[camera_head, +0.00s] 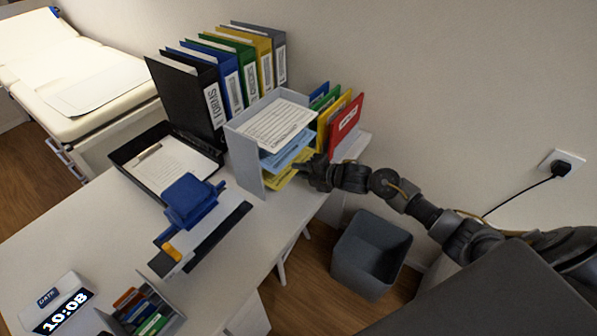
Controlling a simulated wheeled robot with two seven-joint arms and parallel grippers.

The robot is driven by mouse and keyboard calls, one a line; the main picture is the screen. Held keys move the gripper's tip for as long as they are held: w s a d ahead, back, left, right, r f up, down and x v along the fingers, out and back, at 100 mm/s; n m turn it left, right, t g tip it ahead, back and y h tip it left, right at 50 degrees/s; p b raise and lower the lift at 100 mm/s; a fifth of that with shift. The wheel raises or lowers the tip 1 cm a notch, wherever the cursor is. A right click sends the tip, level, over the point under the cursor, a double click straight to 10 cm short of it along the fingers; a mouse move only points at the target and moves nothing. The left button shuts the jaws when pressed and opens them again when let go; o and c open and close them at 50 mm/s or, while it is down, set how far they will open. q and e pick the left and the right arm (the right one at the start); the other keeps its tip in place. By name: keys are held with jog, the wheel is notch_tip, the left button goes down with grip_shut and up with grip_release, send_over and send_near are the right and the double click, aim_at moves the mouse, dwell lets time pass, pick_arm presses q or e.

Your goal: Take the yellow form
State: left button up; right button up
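The yellow form (279,181) lies in the lowest level of a grey paper tray stack (245,160) on the desk. Its near edge shows at the open front of the stack. My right gripper (304,171) reaches in from the right, with its fingers at the right end of the yellow form. The fingers are dark and small, so I cannot tell whether they are open or closed on the form. Blue sheets (286,152) lie in the level above, and a white printed form (274,124) lies on top. My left gripper is not in view.
Upright binders (222,80) stand behind the stack, and coloured folders (346,122) stand right of it, close to my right arm. A black tray (127,156) and a blue hole punch (190,198) are to the left. A grey bin (371,255) stands on the floor below.

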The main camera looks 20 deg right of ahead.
jog(key=shift+c, duration=0.5)
jog(key=shift+s, duration=0.1)
grip_shut()
jog(key=shift+r, duration=0.1)
jog(key=shift+s+d+p, duration=0.3)
jog(key=shift+s+d, duration=0.15)
jog(key=shift+s, duration=0.25)
jog(key=shift+s+d+p, duration=0.35)
jog(key=shift+s+d, duration=0.05)
jog(key=shift+s, duration=0.35)
jog(key=shift+s+d+p, duration=0.3)
jog(key=shift+s+d, duration=0.15)
jog(key=shift+s, duration=0.25)
jog(key=f+p+v, duration=0.2)
jog(key=p+v, duration=0.2)
jog(key=v, duration=0.7)
jog(key=shift+s+d, duration=0.15)
jog(key=shift+s, duration=0.25)
